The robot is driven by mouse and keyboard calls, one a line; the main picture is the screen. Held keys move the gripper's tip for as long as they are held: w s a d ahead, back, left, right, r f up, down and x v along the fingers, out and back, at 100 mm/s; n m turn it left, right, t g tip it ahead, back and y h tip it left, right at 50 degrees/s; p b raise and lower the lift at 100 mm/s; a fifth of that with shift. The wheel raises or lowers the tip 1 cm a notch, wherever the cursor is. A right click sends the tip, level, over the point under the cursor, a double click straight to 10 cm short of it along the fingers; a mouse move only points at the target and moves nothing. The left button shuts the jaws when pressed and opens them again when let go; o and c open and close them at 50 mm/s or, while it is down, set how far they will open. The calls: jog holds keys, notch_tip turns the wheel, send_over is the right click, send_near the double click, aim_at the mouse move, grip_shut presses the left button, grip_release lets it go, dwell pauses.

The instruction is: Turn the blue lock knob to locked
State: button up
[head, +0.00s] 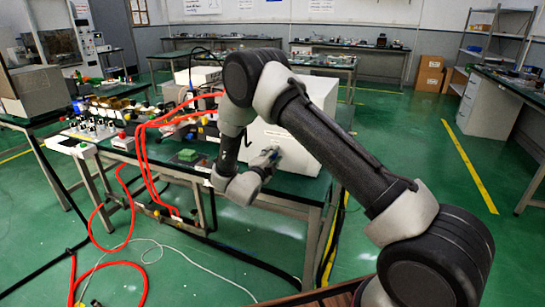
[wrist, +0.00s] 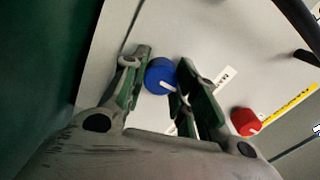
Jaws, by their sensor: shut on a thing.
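The blue lock knob (wrist: 160,76) is on a pale panel in the wrist view, with a white pointer line toward its lower right. My gripper (wrist: 163,80) has one finger on each side of the knob and is shut on it. In the head view my gripper (head: 264,160) is against the front face of the white box (head: 290,140). The knob itself is hidden there behind my gripper.
A red knob (wrist: 245,121) sits to the right on the same panel, near a yellow label (wrist: 289,103). A dark cable (wrist: 300,22) crosses the upper right. Red hoses (head: 143,150) hang left of my arm. A small green block (head: 187,155) lies on the table (head: 205,165).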

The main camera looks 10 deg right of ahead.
jog(key=o, duration=1)
jog(key=v, duration=1.2)
